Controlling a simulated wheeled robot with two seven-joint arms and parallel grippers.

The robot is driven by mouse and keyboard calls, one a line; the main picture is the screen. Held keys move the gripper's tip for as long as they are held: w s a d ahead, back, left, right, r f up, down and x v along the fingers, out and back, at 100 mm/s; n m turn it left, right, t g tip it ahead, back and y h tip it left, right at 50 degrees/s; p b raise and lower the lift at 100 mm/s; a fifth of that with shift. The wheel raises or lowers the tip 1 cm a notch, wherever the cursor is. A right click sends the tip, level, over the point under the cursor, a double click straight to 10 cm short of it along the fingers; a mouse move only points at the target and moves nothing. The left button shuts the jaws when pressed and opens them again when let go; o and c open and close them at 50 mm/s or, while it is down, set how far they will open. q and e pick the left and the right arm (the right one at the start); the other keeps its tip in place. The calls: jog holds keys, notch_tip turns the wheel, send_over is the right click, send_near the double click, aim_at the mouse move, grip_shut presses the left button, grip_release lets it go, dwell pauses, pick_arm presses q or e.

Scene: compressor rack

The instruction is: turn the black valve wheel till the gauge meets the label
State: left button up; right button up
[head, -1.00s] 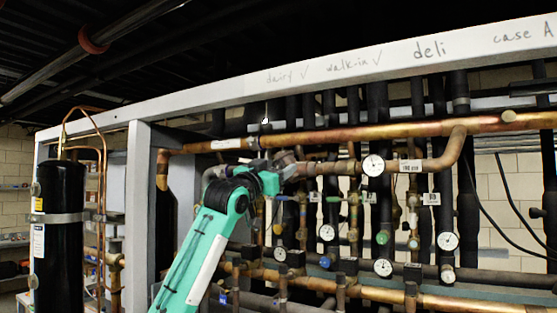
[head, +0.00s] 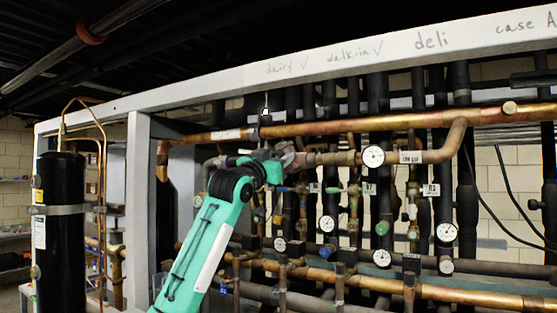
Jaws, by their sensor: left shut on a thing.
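My left arm reaches up from the bottom, and my left gripper (head: 284,160) is at the left end of a short copper pipe, shut on the valve wheel there. The gripper and wrist hide nearly all of the wheel, so its black rim does not show clearly. A round white gauge (head: 373,156) sits on the same pipe, right of the gripper. Its needle is too small to read surely. A white label (head: 411,157) with small print, seemingly a psi value, is on the pipe just right of the gauge. My right gripper is not in view.
A long copper pipe (head: 340,134) runs just above the gripper, under a pale beam (head: 300,72) with handwritten names. Several gauges, valves and dark vertical pipes crowd below and right. A black cylinder (head: 59,235) stands at the left.

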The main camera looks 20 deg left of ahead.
pick_arm(q)
jog(key=n+y+b, duration=0.1)
jog(key=n, duration=0.1)
jog(key=shift+f+n, duration=0.1)
jog(key=shift+n, duration=0.3)
jog(key=shift+n+y, duration=0.8)
jog(key=shift+n, duration=0.4)
jog(key=n+y, duration=0.2)
jog(key=n, duration=0.2)
jog(key=shift+b, duration=0.4)
jog(key=shift+n+y, duration=0.8)
jog(key=shift+n, duration=0.8)
jog(key=o, duration=1)
